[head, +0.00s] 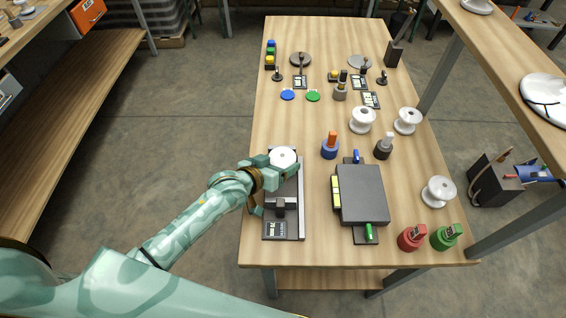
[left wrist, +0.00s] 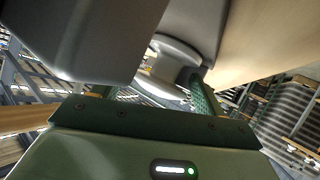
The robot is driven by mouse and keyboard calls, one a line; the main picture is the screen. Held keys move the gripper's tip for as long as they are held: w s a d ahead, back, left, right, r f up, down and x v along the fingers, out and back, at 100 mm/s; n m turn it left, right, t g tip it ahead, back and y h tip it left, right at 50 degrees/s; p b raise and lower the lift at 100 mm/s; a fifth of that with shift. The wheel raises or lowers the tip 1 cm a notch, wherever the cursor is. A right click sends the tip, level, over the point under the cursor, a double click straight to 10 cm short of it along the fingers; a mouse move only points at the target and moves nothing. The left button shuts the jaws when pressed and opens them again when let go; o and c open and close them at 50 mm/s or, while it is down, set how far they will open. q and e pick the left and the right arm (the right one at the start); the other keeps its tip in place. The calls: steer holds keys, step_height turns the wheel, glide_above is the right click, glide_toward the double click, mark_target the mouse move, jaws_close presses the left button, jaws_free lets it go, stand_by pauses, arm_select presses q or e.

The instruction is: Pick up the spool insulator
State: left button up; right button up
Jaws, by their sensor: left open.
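A white spool insulator (head: 283,156) sits at the far end of a grey flat fixture (head: 301,220) on the left side of the table. My left gripper (head: 280,174) is at this spool, covering its near side in the head view. In the left wrist view, the spool (left wrist: 172,64) shows between and just beyond the two open fingers (left wrist: 155,95), partly cut off by a dark grey block. I cannot tell whether a finger touches it. Other white spools stand to the right: two near the middle (head: 362,119) (head: 407,120) and one near the right edge (head: 438,191).
A dark box (head: 362,195) lies right of the fixture. A blue-based piece (head: 330,148) and a grey-based piece (head: 384,148) stand behind it. Red (head: 411,238) and green (head: 446,237) pieces stand at the front right. Small parts fill the back; the left front edge is bare.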

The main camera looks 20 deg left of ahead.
arm_select(q)
steer(key=shift+r, duration=0.1)
steer(key=c, duration=0.9)
steer(key=shift+c, duration=0.2)
